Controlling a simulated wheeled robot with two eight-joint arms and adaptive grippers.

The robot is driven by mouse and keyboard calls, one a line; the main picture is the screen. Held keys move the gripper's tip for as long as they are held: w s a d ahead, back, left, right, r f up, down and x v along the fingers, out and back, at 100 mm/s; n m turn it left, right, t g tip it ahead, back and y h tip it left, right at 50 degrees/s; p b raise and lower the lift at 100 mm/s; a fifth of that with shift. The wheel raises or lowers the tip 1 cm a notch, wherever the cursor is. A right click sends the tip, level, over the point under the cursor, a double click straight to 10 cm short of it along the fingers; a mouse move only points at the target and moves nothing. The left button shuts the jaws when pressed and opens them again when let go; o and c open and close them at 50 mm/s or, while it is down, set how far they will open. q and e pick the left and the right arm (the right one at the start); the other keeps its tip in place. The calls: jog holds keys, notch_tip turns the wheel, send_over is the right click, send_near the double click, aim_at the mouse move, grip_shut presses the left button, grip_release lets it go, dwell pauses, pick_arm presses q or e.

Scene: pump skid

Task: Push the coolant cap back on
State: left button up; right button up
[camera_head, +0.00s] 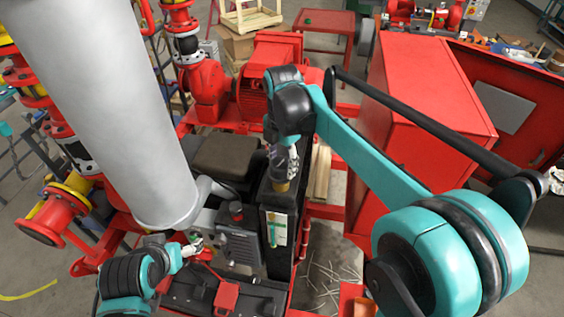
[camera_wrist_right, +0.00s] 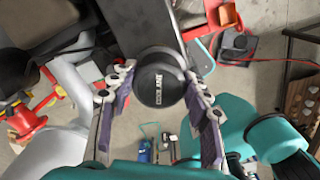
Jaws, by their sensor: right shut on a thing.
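The coolant cap (camera_wrist_right: 160,82) is round and black with white lettering on top. In the right wrist view it sits between the two fingers of my right gripper (camera_wrist_right: 158,92), which is shut on it. In the head view my right gripper (camera_head: 283,166) points down over the top of a tall, narrow black tank (camera_head: 254,210), just above a brownish neck (camera_head: 281,187). The fingers and arm hide the cap's underside, so I cannot tell whether it touches the neck. My left gripper (camera_head: 194,247) is low at the left; its opening is too small to read.
A large grey cylinder (camera_head: 110,100) stands left of the tank. A red cabinet (camera_head: 425,95) rises at the right, behind my right arm. A red motor (camera_head: 262,85) lies behind the tank. Red frame rails and a dark engine block (camera_head: 240,247) surround the tank's lower part.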

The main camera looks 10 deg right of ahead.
jog(key=shift+f+b, duration=0.8)
jog(key=shift+f, duration=0.35)
jog(key=o, duration=1.4)
jog(key=shift+c, duration=0.2)
jog(key=shift+r, duration=0.1)
notch_tip(320, 180, up, 12)
jog(key=shift+f, duration=0.1)
